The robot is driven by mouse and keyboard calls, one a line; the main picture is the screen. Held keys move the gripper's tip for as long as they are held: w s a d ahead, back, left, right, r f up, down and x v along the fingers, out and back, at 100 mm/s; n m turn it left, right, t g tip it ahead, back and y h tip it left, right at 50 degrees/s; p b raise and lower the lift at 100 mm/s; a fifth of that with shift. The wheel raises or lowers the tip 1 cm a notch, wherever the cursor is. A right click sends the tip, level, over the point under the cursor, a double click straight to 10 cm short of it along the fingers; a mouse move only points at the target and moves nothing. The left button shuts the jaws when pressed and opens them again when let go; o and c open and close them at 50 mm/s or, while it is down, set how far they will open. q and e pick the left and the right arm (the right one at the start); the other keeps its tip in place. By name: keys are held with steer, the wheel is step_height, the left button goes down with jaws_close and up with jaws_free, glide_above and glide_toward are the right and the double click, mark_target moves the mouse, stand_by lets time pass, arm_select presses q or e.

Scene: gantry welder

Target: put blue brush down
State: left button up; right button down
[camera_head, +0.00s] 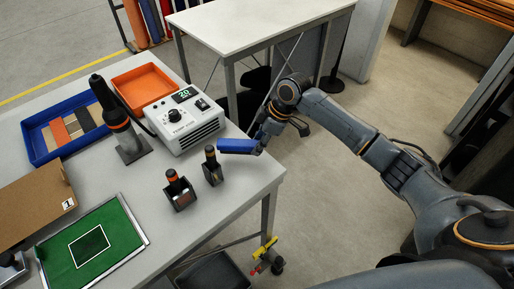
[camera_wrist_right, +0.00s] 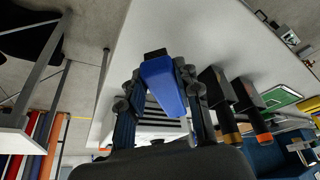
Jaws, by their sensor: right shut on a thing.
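My right gripper (camera_head: 260,143) is shut on the blue brush (camera_head: 237,146). It holds the brush roughly level near the right edge of the white table (camera_head: 235,190), beside the welder power box. In the right wrist view the blue brush (camera_wrist_right: 164,86) sits between the two fingers of the gripper (camera_wrist_right: 165,95), with a dark end pointing away. Whether the brush touches the table is hard to tell. My left gripper is not in view.
Two black holders with banded handles stand close by: one yellow-banded (camera_head: 212,166), one orange-banded (camera_head: 179,190). The white power box (camera_head: 185,123), black torch stand (camera_head: 132,146), orange tray (camera_head: 146,90), blue tray (camera_head: 38,152) and green mat (camera_head: 120,237) share the table. Its front right corner is clear.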

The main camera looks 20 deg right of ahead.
steer(key=f, duration=0.3)
steer(key=shift+w+f+p, duration=0.25)
steer(key=shift+f+p, duration=0.05)
steer(key=shift+p, duration=0.1)
steer(key=shift+s+f, duration=0.1)
steer(key=shift+s, duration=0.05)
steer(key=c, duration=1)
jaws_free()
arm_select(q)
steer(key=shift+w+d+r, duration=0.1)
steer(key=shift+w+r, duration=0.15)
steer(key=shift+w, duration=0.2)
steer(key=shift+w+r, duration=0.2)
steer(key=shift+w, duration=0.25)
arm_select(e)
steer(key=shift+o, duration=0.3)
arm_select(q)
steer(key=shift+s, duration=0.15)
arm_select(e)
steer(key=shift+d+r, duration=0.1)
steer(key=shift+r, duration=0.2)
arm_select(q)
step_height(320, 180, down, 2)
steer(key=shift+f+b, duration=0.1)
steer(key=shift+b, duration=1.05)
arm_select(e)
steer(key=v, duration=1.1)
steer(key=shift+r, duration=0.2)
steer(key=shift+f, duration=0.1)
